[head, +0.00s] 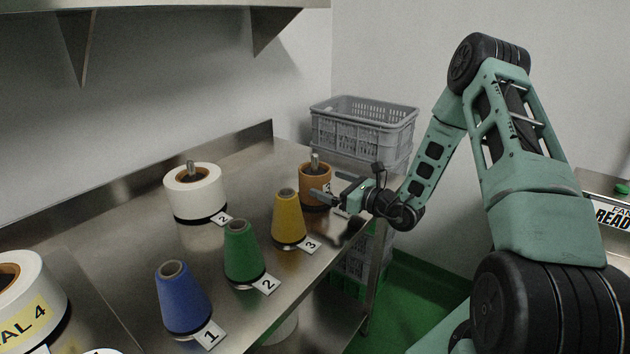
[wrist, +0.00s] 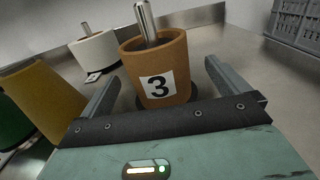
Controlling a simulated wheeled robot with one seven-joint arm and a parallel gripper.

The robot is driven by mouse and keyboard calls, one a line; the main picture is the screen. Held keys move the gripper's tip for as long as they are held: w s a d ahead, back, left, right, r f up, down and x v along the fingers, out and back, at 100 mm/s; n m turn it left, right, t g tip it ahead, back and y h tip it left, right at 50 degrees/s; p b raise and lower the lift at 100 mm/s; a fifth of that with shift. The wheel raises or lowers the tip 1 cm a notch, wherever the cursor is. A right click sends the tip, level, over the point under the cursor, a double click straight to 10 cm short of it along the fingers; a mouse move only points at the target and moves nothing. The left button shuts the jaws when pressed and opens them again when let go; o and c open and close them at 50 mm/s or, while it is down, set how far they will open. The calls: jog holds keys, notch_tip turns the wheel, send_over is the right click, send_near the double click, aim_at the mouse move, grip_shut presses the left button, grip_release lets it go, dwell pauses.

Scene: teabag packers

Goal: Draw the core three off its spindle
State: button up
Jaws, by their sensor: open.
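The core three (head: 316,186) is a brown tube standing upright on a metal spindle (head: 315,161) near the far right of the steel bench. In the wrist view the brown core (wrist: 156,66) shows a white label with a black 3, and the spindle (wrist: 146,22) sticks out of its top. My gripper (head: 323,195) is open. In the wrist view my gripper's two fingers (wrist: 155,90) lie to the left and right of the core's lower part, with gaps visible. I cannot tell whether the core reaches between the fingertips.
A white roll (head: 195,192) on a brown core stands on another spindle to the left. Yellow (head: 289,218), green (head: 243,252) and blue (head: 183,298) cones stand along the bench front with number cards. A grey crate (head: 364,128) sits beyond the bench end.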

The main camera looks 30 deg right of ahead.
aim_at(317, 179)
jog(key=p+x, duration=0.1)
jog(key=x, duration=0.1)
jog(key=p+x, duration=0.1)
jog(key=x, duration=0.2)
jog(key=shift+s+a+r, duration=0.15)
jog(key=shift+a+r, duration=0.05)
jog(key=shift+w+a+f, duration=0.1)
jog(key=shift+w, duration=0.3)
jog(key=c, duration=0.9)
